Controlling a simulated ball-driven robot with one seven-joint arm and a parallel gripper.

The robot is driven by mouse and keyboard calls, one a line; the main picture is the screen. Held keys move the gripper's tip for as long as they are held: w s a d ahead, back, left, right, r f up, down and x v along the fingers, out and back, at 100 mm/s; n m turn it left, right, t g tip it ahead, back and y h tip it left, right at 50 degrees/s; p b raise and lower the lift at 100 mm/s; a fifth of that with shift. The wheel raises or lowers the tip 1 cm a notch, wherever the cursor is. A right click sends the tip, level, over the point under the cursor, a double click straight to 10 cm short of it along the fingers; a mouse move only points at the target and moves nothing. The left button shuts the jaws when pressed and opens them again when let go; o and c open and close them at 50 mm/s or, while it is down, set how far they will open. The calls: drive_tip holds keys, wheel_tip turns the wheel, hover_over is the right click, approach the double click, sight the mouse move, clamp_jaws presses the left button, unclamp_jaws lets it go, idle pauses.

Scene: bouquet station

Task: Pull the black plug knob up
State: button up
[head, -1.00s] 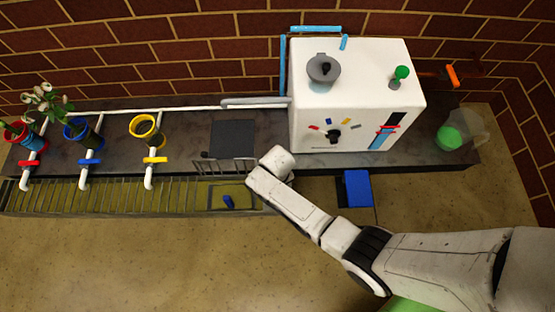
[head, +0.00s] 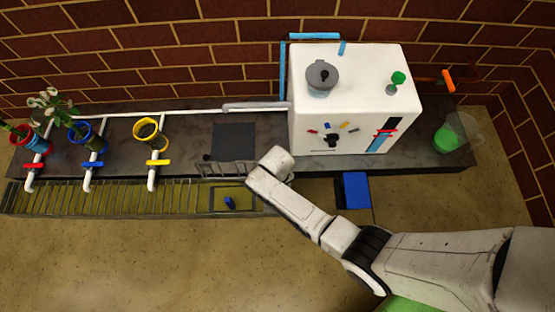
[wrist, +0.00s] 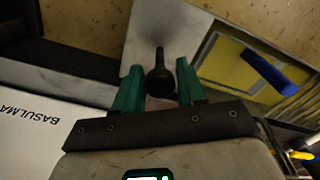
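The black plug knob (wrist: 159,82) shows in the wrist view as a dark round ball with a thin stem, over a pale grey surface. My gripper (wrist: 160,85) has its two green fingers on either side of the knob. They stand about a knob's width apart, and little or no gap shows at the knob's sides, so they look shut on it. In the head view my own wrist hides the fingers and the knob, by the right end of the trough (head: 258,203).
A blue handle (wrist: 268,70) lies by the yellow panel, beside the knob. The white box (head: 350,80) stands behind my wrist. Pots and white pipes with coloured valves (head: 158,162) line the counter at left.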

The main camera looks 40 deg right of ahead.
drive_tip(key=o, duration=0.3)
wheel_tip(320, 180, up, 9)
drive_tip(key=p, duration=0.9)
drive_tip(key=shift+r, duration=0.1)
drive_tip(key=s+d+r+t, duration=0.1)
drive_tip(key=s+d+r, duration=0.3)
drive_tip(key=s+r, duration=0.6)
drive_tip(key=s+d+r, duration=0.4)
drive_tip(key=s+r, duration=0.2)
drive_tip(key=r, duration=0.7)
drive_tip(key=shift+n, duration=0.4)
drive_tip(key=r+p, duration=2.5)
drive_tip(key=r, duration=0.1)
drive_tip(key=shift+s+a+r+p, duration=0.1)
drive_tip(key=shift+s+p, duration=0.15)
drive_tip(key=shift+p, duration=0.15)
